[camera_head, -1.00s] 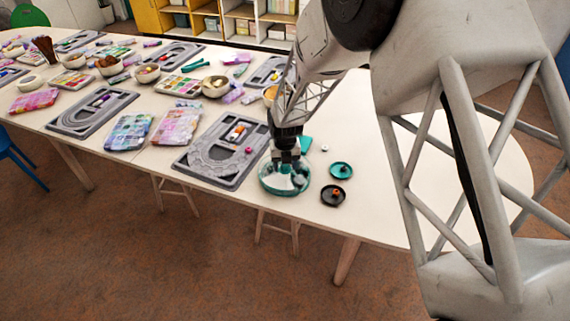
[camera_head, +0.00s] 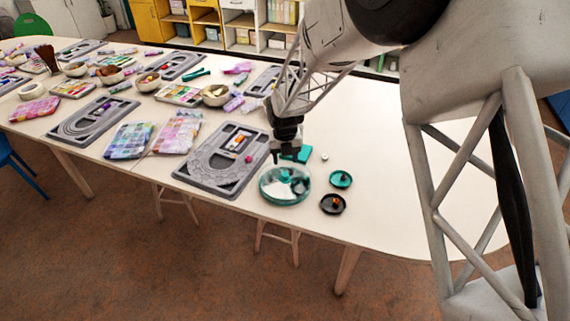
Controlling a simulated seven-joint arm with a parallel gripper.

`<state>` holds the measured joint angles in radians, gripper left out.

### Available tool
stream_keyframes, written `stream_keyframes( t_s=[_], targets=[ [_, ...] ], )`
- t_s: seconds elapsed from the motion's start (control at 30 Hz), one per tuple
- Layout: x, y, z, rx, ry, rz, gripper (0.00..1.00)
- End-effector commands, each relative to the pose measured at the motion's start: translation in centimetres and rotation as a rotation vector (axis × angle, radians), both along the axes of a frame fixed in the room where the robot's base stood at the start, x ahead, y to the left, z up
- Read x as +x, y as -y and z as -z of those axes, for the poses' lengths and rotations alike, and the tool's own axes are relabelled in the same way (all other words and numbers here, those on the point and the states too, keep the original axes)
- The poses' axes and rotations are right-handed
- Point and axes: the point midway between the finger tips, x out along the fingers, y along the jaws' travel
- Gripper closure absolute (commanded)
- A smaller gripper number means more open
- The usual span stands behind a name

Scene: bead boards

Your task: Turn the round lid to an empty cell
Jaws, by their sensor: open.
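The round container with its clear lid (camera_head: 270,190) and teal rim sits near the table's front edge. A teal knob (camera_head: 285,174) stands on the lid. White and dark areas show inside, but the separate cells are too small to make out. My gripper (camera_head: 285,158) is open and points down just above and behind the knob. It looks empty, and I cannot tell whether a finger touches the lid.
A small teal dish (camera_head: 341,179) and a black dish (camera_head: 332,204) with an orange piece lie to the right. A teal block (camera_head: 297,154) lies behind the container. A grey bead board (camera_head: 205,168) is close on the left. The table's right side is clear.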

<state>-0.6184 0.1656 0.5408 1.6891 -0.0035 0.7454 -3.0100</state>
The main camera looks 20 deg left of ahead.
Motion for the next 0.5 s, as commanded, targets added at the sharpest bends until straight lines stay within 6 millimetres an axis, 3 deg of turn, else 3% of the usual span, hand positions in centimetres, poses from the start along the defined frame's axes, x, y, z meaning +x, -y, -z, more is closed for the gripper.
stream_keyframes(
  t_s=[0.37,0.5],
  targets=[
    [-0.03,0.01,-0.56,0.0,-0.001,0.0,0.45],
    [-0.03,0.03,-0.54,0.0,0.0,0.004,0.62]
  ],
)
